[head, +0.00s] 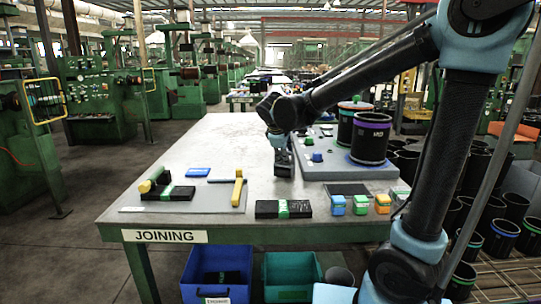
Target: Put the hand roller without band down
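Two yellow-handled tools that look like hand rollers are on the joining table (225,141). One yellow tool (152,181) lies at the left, by a black block with a green band (178,193). The other yellow tool (238,190) is nearer the middle, with a thin dark bar running left from its top. I cannot tell at this size which one has a band. My gripper (283,172) points down, low over the table behind the front black block. Its fingers are small and dark, so I cannot see whether they are open or hold anything.
A grey board (330,172) at the right bears large black sleeves (370,138). Blue (217,274) and green bins stand below. The table's back left is clear.

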